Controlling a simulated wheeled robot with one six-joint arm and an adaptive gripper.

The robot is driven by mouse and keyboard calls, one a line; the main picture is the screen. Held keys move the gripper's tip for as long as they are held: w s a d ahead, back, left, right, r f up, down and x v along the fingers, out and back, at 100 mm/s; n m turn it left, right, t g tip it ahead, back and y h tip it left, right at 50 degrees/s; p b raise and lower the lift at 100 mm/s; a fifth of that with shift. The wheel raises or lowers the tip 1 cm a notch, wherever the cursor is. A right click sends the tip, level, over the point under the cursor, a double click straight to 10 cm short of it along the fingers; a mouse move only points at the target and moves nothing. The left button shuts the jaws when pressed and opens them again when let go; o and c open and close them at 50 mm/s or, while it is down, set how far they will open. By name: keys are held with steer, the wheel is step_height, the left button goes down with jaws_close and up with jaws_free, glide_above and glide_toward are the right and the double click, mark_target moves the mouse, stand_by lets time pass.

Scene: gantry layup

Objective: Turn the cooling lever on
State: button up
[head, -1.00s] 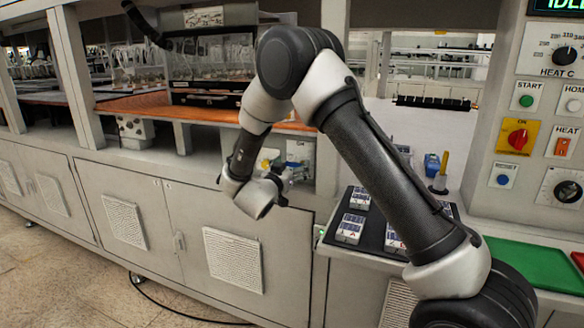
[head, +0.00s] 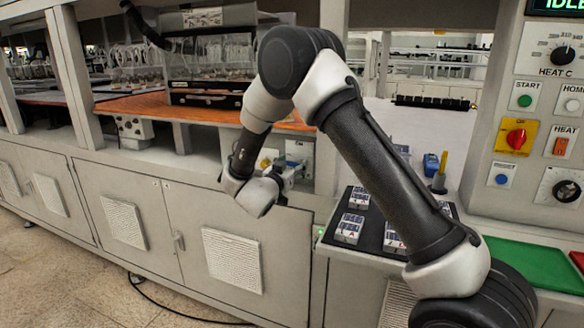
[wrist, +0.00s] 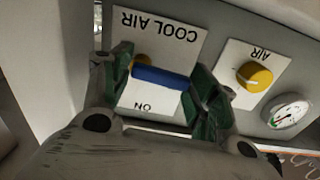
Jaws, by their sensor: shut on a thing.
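The cooling lever (wrist: 160,77) has a blue handle and a brass pivot at its left end. It lies nearly crosswise on a white plate (wrist: 172,34) marked COOL AIR and ON, which appears upside down in the wrist view. My gripper (wrist: 162,84) has a green-padded finger at each end of the handle and is shut on it. In the head view my gripper (head: 290,172) is at the small panel below the orange bed, and my wrist partly hides the lever there.
A yellow AIR knob (wrist: 254,76) and a pressure gauge (wrist: 288,115) sit close to the right finger. A black tray (head: 371,239) with several small labelled blocks stands right of the lever panel. Cabinet doors (head: 130,213) lie below.

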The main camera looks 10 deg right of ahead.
mark_target(303, 157)
steer(key=m, duration=0.2)
steer(key=r+m, duration=0.1)
steer(key=m, duration=0.1)
steer(key=shift+r+m, duration=0.1)
steer(key=shift+m, duration=0.2)
steer(key=m, duration=0.3)
steer(key=shift+s+d+r+m, duration=0.1)
steer(key=shift+d+r+m, duration=0.1)
steer(key=shift+r+m, duration=0.15)
steer(key=m, duration=0.5)
steer(key=shift+s+d+r, duration=0.25)
steer(key=shift+d+r, duration=0.05)
steer(key=shift+d, duration=0.05)
steer(key=shift+s+d+m, duration=0.1)
steer(key=shift+d+m, duration=0.1)
steer(key=shift+m, duration=0.8)
steer(key=shift+s+d+m, duration=0.1)
steer(key=shift+d+m, duration=0.05)
steer(key=shift+m, duration=0.8)
steer(key=o, duration=0.9)
steer(key=shift+s+d, duration=0.1)
steer(key=shift+o, duration=0.3)
steer(key=shift+f, duration=0.1)
